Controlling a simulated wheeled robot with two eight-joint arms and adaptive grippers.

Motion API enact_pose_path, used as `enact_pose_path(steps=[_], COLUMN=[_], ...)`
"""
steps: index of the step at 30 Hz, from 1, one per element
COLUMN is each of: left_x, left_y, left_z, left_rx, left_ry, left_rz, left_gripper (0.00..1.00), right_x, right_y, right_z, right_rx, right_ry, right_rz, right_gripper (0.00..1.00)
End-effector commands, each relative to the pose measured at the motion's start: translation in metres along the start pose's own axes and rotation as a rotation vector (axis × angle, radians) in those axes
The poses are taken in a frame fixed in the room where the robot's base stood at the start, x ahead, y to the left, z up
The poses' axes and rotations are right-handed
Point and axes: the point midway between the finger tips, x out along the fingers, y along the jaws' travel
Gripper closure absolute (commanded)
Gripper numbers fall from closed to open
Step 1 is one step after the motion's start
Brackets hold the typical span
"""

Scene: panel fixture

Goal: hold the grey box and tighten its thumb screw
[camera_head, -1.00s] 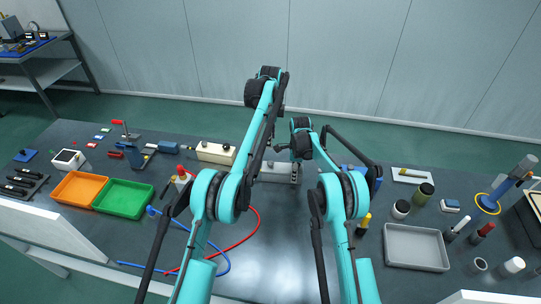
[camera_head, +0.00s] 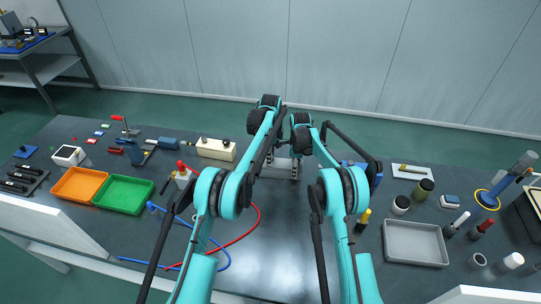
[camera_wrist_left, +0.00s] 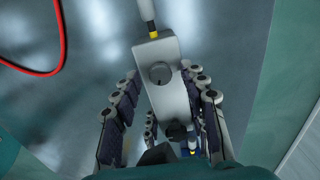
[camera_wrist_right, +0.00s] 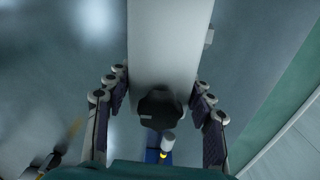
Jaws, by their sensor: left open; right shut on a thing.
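The grey box (camera_head: 281,172) lies at the middle of the table, partly hidden behind my arms. In the left wrist view the box (camera_wrist_left: 168,98) shows a round grey knob (camera_wrist_left: 160,74) on top and a black knob (camera_wrist_left: 177,132) near one end. I cannot tell for sure which is the thumb screw. My left gripper (camera_wrist_left: 159,72) is open, its fingers either side of the box near the grey knob.
A cream box (camera_head: 216,149) and a red-topped bottle (camera_head: 183,175) stand left of my arms. Red and blue hoses (camera_head: 222,250) lie in front. Orange (camera_head: 79,184) and green (camera_head: 123,195) trays are at left, a grey tray (camera_head: 414,243) at right.

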Motion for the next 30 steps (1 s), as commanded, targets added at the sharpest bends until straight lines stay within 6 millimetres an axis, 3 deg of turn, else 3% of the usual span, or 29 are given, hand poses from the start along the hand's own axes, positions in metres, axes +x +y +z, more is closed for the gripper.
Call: enact_pose_path(steps=[2,7,20,30], left_x=[-0.0001,-0.0002,-0.0003,-0.0003], left_y=[0.0000,0.0000,0.0003,0.0005], left_z=[0.0000,0.0000,-0.0002,-0.0003], left_rx=[0.000,0.000,0.052,0.283], left_ry=[0.000,0.000,0.000,0.000], left_rz=[0.000,0.000,0.001,0.002], left_gripper=[0.57,0.99,1.00,1.00], right_x=[0.0000,0.0000,0.0000,0.0000], right_y=[-0.0001,0.0000,-0.0003,-0.0005], right_z=[0.0003,0.0003,0.0002,0.0002], right_rx=[0.000,0.000,0.001,0.002], right_ry=[0.000,0.000,-0.001,-0.001], right_rz=[0.000,0.000,-0.001,-0.002], right_gripper=[0.94,0.94,0.94,0.94])
